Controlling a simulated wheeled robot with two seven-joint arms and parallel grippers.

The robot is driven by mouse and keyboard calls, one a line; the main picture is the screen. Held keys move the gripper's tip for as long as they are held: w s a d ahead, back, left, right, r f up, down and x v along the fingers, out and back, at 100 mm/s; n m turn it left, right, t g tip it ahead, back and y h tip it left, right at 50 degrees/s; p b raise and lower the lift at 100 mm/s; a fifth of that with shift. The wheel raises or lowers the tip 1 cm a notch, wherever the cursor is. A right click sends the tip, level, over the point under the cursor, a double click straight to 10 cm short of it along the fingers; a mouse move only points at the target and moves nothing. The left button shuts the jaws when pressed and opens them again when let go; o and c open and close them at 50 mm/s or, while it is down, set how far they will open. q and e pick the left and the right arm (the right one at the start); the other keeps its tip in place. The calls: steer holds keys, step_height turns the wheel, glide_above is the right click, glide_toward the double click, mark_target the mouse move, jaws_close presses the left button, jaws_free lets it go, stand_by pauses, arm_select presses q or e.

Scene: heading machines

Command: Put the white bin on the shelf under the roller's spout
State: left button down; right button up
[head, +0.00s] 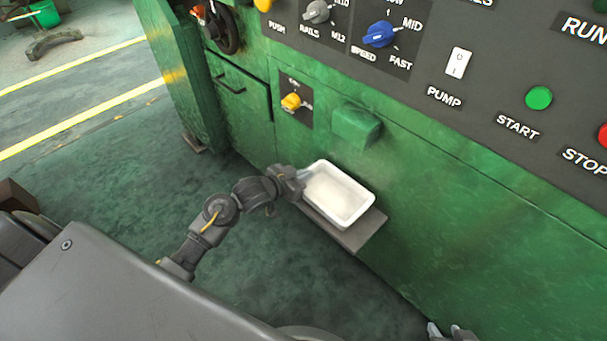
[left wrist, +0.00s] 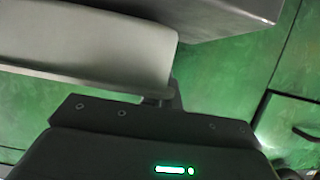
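The white bin (head: 347,207) is at the small grey shelf (head: 362,237) on the green machine, below the green box-shaped spout (head: 357,124). It looks upright and empty; whether its base rests fully on the shelf is hidden. My left gripper (head: 302,177) is at the bin's left rim and appears shut on it. In the left wrist view the bin's wall (left wrist: 90,45) fills the upper left, close to the gripper, with the grey shelf (left wrist: 225,18) at upper right; the fingertips are mostly hidden. My right gripper (head: 450,331) is at the bottom edge, its two fingertips apart and empty.
The control panel with knobs, a pump switch (head: 458,62) and a green start button (head: 539,98) is above. A yellow knob (head: 291,102) sits left of the spout. A brown box (head: 17,196) stands at far left. The floor left of the shelf is clear.

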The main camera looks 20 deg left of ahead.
arm_select(q)
steer(key=shift+f+b, duration=0.3)
steer(key=shift+f, duration=0.25)
arm_select(e)
steer(key=shift+f, duration=0.3)
arm_select(q)
steer(key=c, duration=1.6)
jaws_free()
steer(key=shift+o, duration=0.2)
